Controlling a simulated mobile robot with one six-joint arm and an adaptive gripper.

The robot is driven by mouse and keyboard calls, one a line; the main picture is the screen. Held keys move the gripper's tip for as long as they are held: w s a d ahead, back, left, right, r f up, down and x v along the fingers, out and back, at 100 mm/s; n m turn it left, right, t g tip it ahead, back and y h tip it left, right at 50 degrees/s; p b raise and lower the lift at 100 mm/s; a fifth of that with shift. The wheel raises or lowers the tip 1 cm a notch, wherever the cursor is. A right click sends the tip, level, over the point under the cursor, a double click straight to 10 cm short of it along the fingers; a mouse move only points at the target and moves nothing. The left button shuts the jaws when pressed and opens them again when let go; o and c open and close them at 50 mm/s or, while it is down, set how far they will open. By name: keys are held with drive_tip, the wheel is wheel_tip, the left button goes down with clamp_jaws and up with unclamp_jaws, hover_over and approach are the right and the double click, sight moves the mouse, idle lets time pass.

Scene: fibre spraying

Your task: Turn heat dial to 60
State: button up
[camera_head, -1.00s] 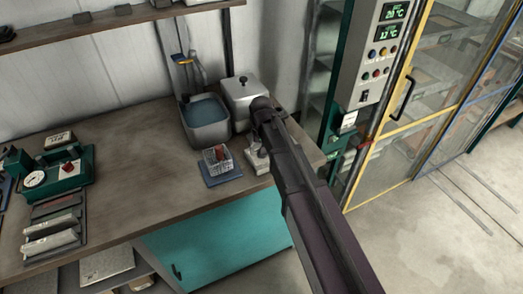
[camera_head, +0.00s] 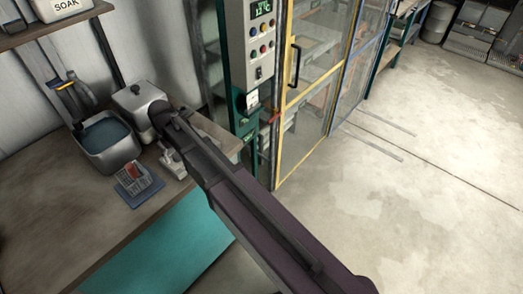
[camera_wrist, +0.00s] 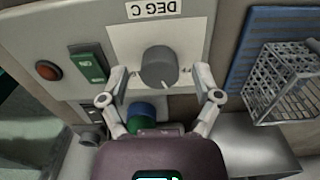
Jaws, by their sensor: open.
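The grey round heat dial (camera_wrist: 158,66) is on a pale panel under an upside-down "DEG C" label (camera_wrist: 155,9) in the wrist view. A pale pointer mark shows near the dial's lower edge; its numbers cannot be read. My gripper (camera_wrist: 163,78) is open, with one fingertip on each side of the dial. A gap seems to remain on both sides; contact cannot be told. In the head view my arm reaches over the bench to the small pale unit (camera_head: 173,162), and the dial cannot be made out there.
The panel also bears a green rocker switch (camera_wrist: 88,64) and an orange-red button (camera_wrist: 48,70). A wire basket (camera_wrist: 284,82) on a blue mat is at right. In the head view, a basin (camera_head: 106,146) and lidded metal box (camera_head: 138,101) stand close by. The floor at right is clear.

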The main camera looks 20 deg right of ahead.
sight(176, 155)
drive_tip(key=n, duration=0.4)
wheel_tip(176, 155, up, 14)
drive_tip(key=p, duration=1.4)
drive_tip(key=s+d+f+m+b, duration=0.2)
drive_tip(key=s+d+m, duration=0.1)
drive_tip(key=d, duration=0.6)
drive_tip(key=s+d+f+m+b, duration=0.3)
drive_tip(key=s+d, duration=0.2)
drive_tip(key=d, duration=0.4)
drive_tip(key=s+d+f+m+b, duration=0.2)
drive_tip(key=s+d+m, duration=0.2)
drive_tip(key=d, duration=0.5)
drive_tip(key=shift+d+f+b, duration=0.15)
drive_tip(key=shift+f+b, duration=0.25)
